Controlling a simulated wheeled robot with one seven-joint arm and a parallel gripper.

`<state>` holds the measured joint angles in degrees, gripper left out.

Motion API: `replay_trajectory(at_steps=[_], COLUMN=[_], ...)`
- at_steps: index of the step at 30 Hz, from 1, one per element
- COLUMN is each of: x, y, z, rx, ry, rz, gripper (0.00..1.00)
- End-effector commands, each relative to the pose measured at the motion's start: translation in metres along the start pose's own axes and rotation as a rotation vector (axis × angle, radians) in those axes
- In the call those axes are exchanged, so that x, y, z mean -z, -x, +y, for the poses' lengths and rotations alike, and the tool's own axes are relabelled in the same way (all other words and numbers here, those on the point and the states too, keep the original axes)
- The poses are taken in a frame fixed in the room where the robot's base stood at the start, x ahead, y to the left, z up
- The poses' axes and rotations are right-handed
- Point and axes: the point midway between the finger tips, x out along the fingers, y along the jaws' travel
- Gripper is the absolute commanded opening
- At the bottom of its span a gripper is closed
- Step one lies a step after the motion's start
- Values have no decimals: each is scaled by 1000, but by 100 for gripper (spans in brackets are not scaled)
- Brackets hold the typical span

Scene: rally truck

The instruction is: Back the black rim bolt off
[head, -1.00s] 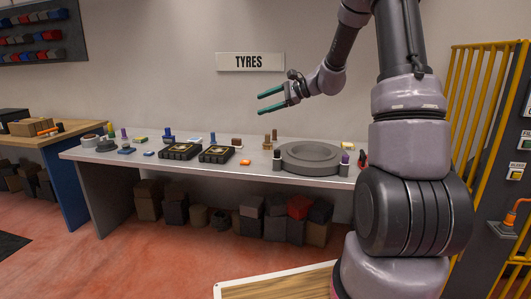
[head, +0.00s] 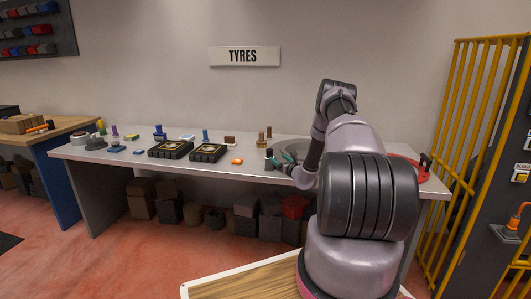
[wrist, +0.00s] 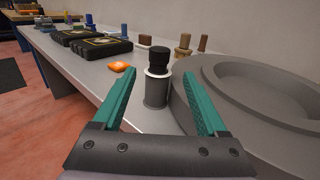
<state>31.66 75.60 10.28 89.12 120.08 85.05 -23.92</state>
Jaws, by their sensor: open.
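The black rim bolt (wrist: 159,60) stands upright in a grey cylindrical holder (wrist: 156,91) with a pale collar, beside the round grey rim (wrist: 250,85) on the bench. In the head view the black bolt (head: 269,153) shows at the left edge of the rim. My gripper (wrist: 160,88) is open, its two green fingers on either side of the holder and pointing toward it in the wrist view. The fingers look apart from the bolt; the exact gap is hard to tell. In the head view my gripper (head: 283,162) is low beside the bolt, and my arm hides much of the rim.
An orange piece (wrist: 120,67) lies left of the bolt. Two black boxes (head: 171,150) and several small upright pieces stand farther left. Brown pegs (wrist: 184,45) stand behind the bolt. Red-handled pliers-like tool (head: 424,168) lies at the bench's right end. The bench front is clear.

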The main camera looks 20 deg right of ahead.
Motion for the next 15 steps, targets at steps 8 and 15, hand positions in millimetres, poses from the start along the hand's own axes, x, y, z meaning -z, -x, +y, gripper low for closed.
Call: replay_trajectory(at_steps=[8,15], x=[-1,-1], y=[-46,-87], z=[2,1], rx=[-4,-4], ry=[3,3], rz=[-2,-2], gripper=[75,75])
